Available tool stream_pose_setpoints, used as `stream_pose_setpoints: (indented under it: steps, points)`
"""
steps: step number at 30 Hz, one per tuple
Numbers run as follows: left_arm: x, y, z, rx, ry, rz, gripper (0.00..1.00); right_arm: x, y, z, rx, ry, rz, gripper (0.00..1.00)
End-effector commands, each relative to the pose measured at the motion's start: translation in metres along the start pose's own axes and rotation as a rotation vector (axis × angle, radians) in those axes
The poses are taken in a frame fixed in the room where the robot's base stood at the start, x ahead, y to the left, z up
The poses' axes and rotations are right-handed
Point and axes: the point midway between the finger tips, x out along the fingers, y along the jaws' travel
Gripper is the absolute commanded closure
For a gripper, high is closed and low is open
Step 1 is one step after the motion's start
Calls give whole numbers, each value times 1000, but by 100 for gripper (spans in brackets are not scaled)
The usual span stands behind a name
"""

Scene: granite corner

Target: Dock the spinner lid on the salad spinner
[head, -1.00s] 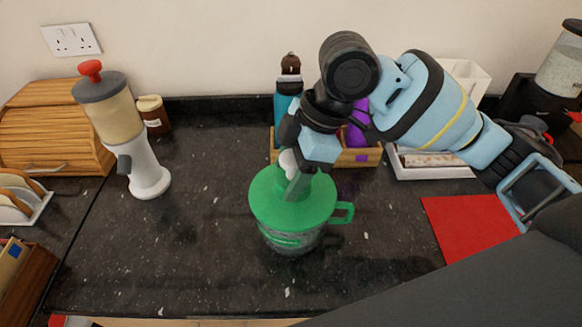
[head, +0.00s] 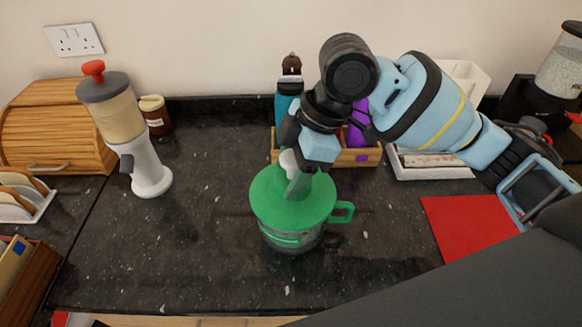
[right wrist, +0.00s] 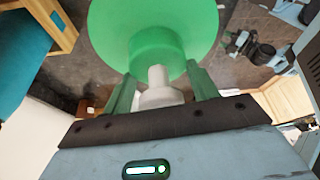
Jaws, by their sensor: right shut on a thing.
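The green spinner lid (head: 275,205) is a round disc with a raised hub, and it covers the top of the salad spinner (head: 290,242). The spinner is a clear bowl with a green band and a green handle on its right. In the right wrist view the lid (right wrist: 110,30) lies beyond the fingers, with a pale knob (right wrist: 159,92) between them. My right gripper (head: 292,188) is shut on the lid's knob from above. I cannot tell whether the lid sits fully on the rim. My left gripper is not in view.
A wooden box (head: 360,157) with bottles stands behind the spinner. A white tray (head: 435,172) and a red mat (head: 465,228) are to the right. A white dispenser (head: 150,170) and a bread box (head: 55,125) stand left. The counter between dispenser and spinner is clear.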

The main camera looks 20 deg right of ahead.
Motion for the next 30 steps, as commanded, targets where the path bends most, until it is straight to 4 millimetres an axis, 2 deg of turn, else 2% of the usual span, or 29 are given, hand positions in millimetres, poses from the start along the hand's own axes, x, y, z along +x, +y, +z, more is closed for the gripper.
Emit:
stream_pose_setpoints:
  steps: [9,30]
  points:
    - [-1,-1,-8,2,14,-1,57,-1,0,0,0,1,1,83]
    - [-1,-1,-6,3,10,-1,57,5,0,2,0,1,1,83]
